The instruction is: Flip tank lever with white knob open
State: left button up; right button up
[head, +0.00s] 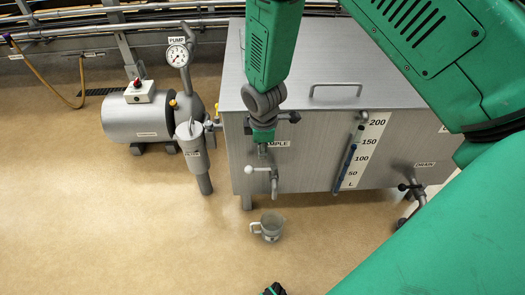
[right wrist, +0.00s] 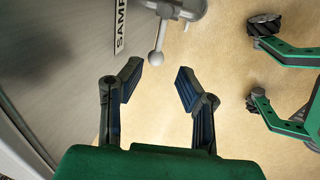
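The tank's sample valve shows under the SAMPLE label in the head view, with a lever ending in a whitish round knob (head: 249,169) pointing left. In the right wrist view the knob (right wrist: 155,58) hangs on its short rod beyond my fingertips, apart from them. My right gripper (right wrist: 155,80) is open and empty, its two dark fingers spread with the knob ahead of the gap. In the head view my right arm reaches down in front of the tank at the valve; its wrist hides most of the gripper. My left gripper is not in view.
The grey tank (head: 305,160) has a lid handle and level scale (head: 363,150). A clear mug (head: 269,227) stands on the floor below the valve. A pump (head: 150,115) and filter (head: 194,150) stand left, a drain valve (head: 413,190) right. Front floor is mostly clear.

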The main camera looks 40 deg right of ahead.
jog(key=s+a+f+m, duration=0.1)
jog(key=s+f+m, duration=0.2)
jog(key=s, duration=0.6)
jog(key=s+a+f+m+g+y, duration=0.1)
jog(key=s+f+m, duration=0.25)
jog(key=s, duration=0.55)
jog(key=s+a+f+m, duration=0.1)
jog(key=s+f+m, duration=0.25)
jog(key=s, duration=0.65)
pick_arm(q)
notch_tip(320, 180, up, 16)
jog(key=p, duration=1.5)
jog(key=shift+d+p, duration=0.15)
jog(key=shift+p, duration=0.2)
pick_arm(e)
notch_tip(320, 180, up, 16)
jog(key=m, duration=0.1)
jog(key=shift+d+r, duration=0.2)
jog(key=shift+r, duration=0.05)
